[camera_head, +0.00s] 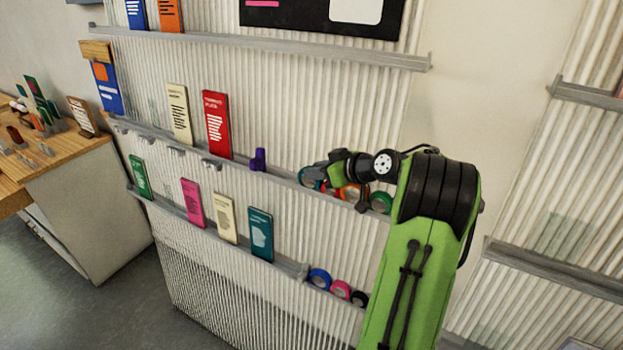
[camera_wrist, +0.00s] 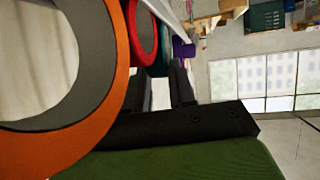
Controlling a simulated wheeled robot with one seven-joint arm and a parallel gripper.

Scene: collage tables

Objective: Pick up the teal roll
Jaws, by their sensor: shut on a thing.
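The teal roll (camera_head: 307,177) stands on the middle ledge of the ribbed wall, at the left end of a row of tape rolls. It also shows in the wrist view (camera_wrist: 158,66), between the two dark fingers. My gripper (camera_head: 322,172) is at this roll and shut on it, with the fingers (camera_wrist: 161,72) on either side. My gripper and wrist hide part of the roll in the head view. I see no clear gap between the roll and the ledge.
An orange roll (camera_wrist: 121,85) fills the left of the wrist view, with a red roll (camera_wrist: 146,30) near the teal one. A green roll (camera_head: 381,202) stands right of my wrist. A purple item (camera_head: 258,160) is to the left. A lower ledge holds a blue roll (camera_head: 319,279).

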